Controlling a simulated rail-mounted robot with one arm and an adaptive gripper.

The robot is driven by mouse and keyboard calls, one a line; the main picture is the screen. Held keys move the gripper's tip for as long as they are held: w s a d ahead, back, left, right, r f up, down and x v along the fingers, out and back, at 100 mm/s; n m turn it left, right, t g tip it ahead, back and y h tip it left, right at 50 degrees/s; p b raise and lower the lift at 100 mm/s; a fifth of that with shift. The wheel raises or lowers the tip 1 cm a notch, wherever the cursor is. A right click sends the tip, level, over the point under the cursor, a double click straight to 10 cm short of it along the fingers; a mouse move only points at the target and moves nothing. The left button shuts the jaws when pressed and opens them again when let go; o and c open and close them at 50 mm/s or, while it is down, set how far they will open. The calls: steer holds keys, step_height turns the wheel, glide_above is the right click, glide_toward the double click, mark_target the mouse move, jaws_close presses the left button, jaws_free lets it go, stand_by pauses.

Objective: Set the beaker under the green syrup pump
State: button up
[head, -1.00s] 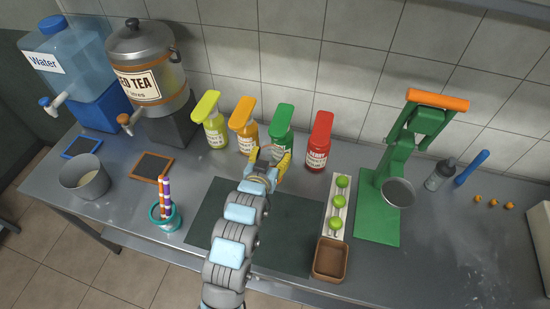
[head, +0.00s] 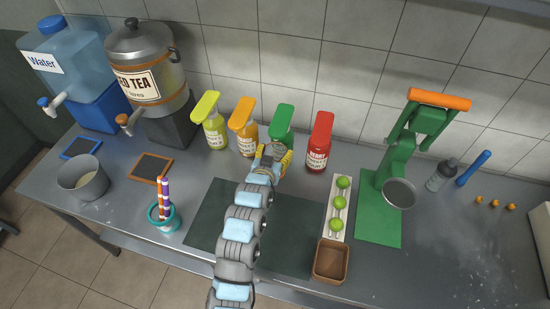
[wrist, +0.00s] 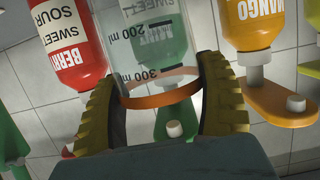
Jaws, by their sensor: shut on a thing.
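The clear beaker (wrist: 150,75), with millilitre marks and an orange band, shows in the wrist view between the two yellow fingers of my gripper (wrist: 160,105). My gripper is shut on it. In the head view my gripper (head: 273,157) hides the beaker and is just in front of the green syrup pump (head: 281,118). In the wrist view, which is upside down, the green pump (wrist: 175,120) shows behind and through the beaker. The exact gap between beaker and nozzle cannot be told.
The red syrup bottle (head: 319,145) stands close on the right and the orange one (head: 244,130) on the left. A yellow-green bottle (head: 209,125) is farther left. A dark mat (head: 210,220) lies below my arm. The green press (head: 400,160) stands to the right.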

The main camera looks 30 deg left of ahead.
mark_target(278, 153)
steer(key=shift+f, duration=1.5)
steer(key=shift+f, duration=0.15)
steer(key=o, duration=1.2)
steer(key=shift+s+r, duration=0.15)
steer(key=shift+r, duration=0.05)
steer(key=p+v, duration=0.1)
steer(key=v, duration=1)
steer(key=shift+s+d, duration=0.1)
steer(key=shift+s, duration=0.3)
steer(key=shift+r, duration=0.1)
